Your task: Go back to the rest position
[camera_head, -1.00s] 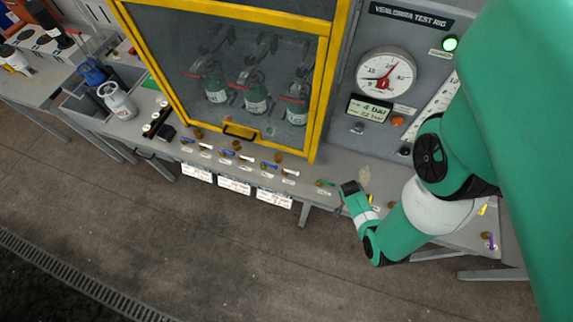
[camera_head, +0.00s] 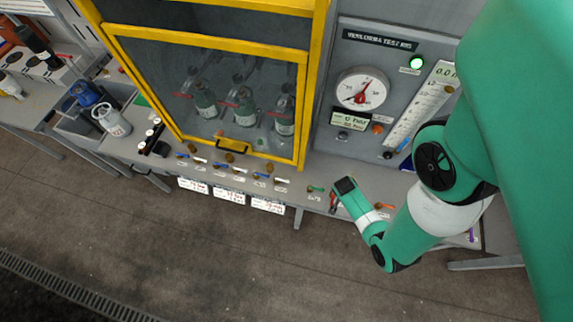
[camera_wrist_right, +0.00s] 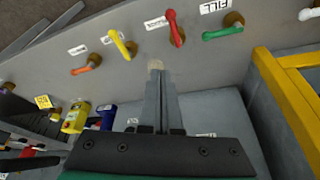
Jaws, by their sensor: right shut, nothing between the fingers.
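My right arm reaches down along the right side of the head view, with its green wrist (camera_head: 345,187) over the front edge of the bench; the arm hides its fingers there. In the right wrist view my right gripper (camera_wrist_right: 158,70) is shut and empty. Its fingertips point toward the bench's row of valve handles. A red handle (camera_wrist_right: 175,28), a yellow handle (camera_wrist_right: 121,45), a green handle (camera_wrist_right: 223,33) and an orange handle (camera_wrist_right: 87,69) lie beyond the fingertips. I cannot tell from the view whether they touch anything. My left gripper is not in view.
The floor in front is clear.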

